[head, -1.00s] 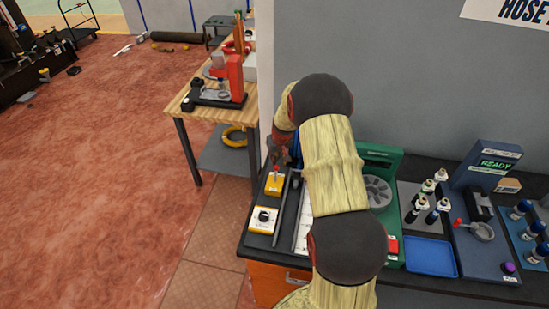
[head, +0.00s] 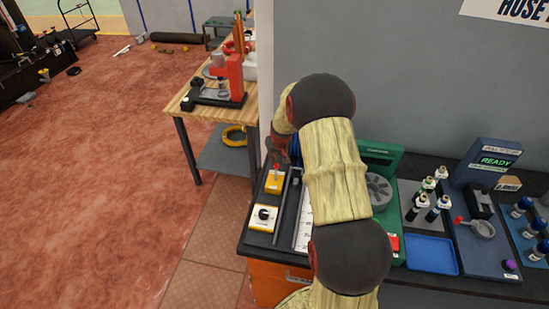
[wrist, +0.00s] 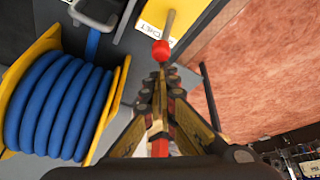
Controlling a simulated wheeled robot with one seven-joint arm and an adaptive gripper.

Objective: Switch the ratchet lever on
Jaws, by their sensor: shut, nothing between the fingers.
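The ratchet lever is a thin metal stem with a red knob on a yellow base (head: 274,183), at the back left of the dark bench. In the wrist view, its red knob (wrist: 161,50) stands just beyond my fingertips, and its yellow base (wrist: 181,22) carries a partly hidden label. My gripper (wrist: 162,78) is shut and empty, pointing at the knob. I cannot tell whether the fingertips touch it. In the head view, my gripper is mostly hidden behind my arm, just behind the lever.
A hose reel (wrist: 55,105) with blue hose and yellow flanges is close left of my gripper. A second yellow-and-white switch box (head: 263,217) with a black knob sits in front of the lever. A green machine (head: 379,160) and blue tray (head: 431,254) are to the right.

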